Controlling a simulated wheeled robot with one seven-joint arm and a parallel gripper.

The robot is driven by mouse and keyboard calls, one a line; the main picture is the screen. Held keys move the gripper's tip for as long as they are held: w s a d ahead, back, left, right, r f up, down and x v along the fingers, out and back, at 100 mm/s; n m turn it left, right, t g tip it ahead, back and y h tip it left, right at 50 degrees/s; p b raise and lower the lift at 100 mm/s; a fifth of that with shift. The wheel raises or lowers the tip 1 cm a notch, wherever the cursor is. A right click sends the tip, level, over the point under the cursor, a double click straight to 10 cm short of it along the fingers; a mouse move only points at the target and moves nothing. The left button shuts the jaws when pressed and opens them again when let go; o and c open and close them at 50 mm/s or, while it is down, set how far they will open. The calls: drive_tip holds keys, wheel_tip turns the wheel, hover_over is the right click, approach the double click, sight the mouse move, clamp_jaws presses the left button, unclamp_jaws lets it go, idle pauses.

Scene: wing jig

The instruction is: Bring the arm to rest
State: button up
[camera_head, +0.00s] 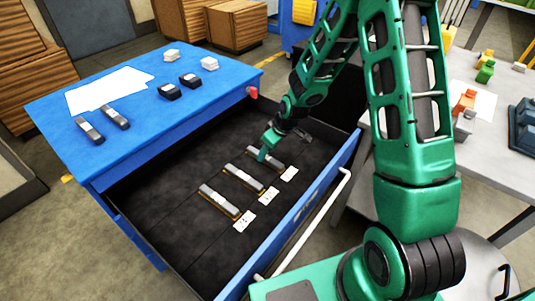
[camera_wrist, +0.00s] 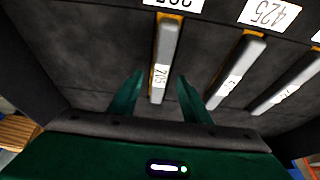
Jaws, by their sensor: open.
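My gripper (camera_head: 268,149) is low in the open drawer, by the farthest of three grey bars. In the wrist view, the dark green fingers of my gripper (camera_wrist: 161,76) are apart, one on each side of a grey bar (camera_wrist: 164,60). A gap shows between each finger and the bar; how high the fingers are above the drawer floor I cannot tell. The other bars, a middle one (camera_head: 243,178) and a nearest one (camera_head: 219,201), lie in a row on yellow-edged holders. My arm reaches down from the upper right.
The open drawer (camera_head: 180,235) has raised walls and a white handle (camera_head: 305,228). White number cards (camera_head: 243,221) lie beside the bars. The blue cabinet top (camera_head: 130,150) holds two grey bars, paper, and black and white blocks. A grey table (camera_head: 480,150) stands at right.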

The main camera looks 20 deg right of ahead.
drive_tip(key=v, duration=0.5)
drive_tip(key=shift+r, duration=0.4)
drive_tip(key=shift+s+d+r, duration=0.2)
drive_tip(key=shift+d+r, duration=0.1)
drive_tip(key=shift+d, duration=0.05)
drive_tip(key=s+d+r+m+g+h, duration=0.25)
drive_tip(key=s+d+r+m, duration=0.35)
drive_tip(key=s+d+r, duration=0.75)
drive_tip(key=s+d+r+m, duration=0.1)
drive_tip(key=s+m, duration=0.1)
drive_tip(key=s, duration=0.5)
drive_tip(key=s+d+r+m, duration=0.1)
drive_tip(key=s+r+m, duration=0.1)
drive_tip(key=s, duration=0.6)
drive_tip(key=s+d+r+m+g, duration=0.1)
drive_tip(key=s+d+r+m, duration=0.1)
drive_tip(key=s, duration=0.6)
drive_tip(key=shift+r+m, duration=0.25)
drive_tip(key=shift+m, duration=0.45)
